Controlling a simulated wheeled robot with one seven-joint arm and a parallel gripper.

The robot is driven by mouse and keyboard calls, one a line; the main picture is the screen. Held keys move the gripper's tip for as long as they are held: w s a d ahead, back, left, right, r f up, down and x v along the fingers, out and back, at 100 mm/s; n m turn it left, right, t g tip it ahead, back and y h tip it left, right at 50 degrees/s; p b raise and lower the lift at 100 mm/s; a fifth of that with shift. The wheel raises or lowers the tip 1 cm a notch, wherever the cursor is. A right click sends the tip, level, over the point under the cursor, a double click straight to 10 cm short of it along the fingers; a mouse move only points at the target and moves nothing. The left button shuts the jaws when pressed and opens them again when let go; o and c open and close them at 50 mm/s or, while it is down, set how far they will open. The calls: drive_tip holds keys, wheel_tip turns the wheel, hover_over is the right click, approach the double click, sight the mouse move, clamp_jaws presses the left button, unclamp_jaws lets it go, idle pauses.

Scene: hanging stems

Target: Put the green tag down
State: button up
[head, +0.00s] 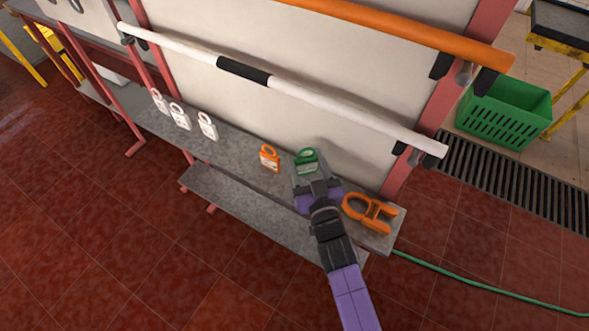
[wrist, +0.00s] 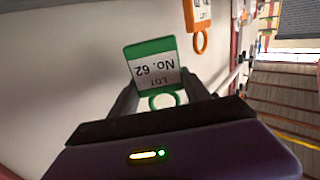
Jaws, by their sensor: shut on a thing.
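The green tag (head: 306,161) has a ring at one end and a white label. In the wrist view the tag (wrist: 152,66) shows upside-down print reading "LOT No. 62". My gripper (head: 306,172) is shut on the green tag, its fingers on either side in the wrist view (wrist: 165,97). The tag is over or at the grey shelf (head: 238,150), close to the pale back panel. I cannot tell whether it touches the shelf.
An orange tag (head: 269,158) stands just left of the green one. Several white tags (head: 179,116) stand farther left. An orange clamp-like piece (head: 369,212) lies at the shelf's right end. A white rail (head: 300,91) crosses above. The shelf between the orange and white tags is clear.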

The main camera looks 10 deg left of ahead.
sight(306, 174)
drive_tip(key=shift+f+b, duration=0.35)
drive_tip(key=shift+f, duration=2.55)
drive_tip(key=shift+f, duration=0.2)
drive_tip(key=o, duration=1.3)
drive_tip(key=shift+r, duration=0.15)
drive_tip(key=shift+s, duration=0.1)
drive_tip(key=b+v, duration=0.1)
drive_tip(key=v, duration=1.1)
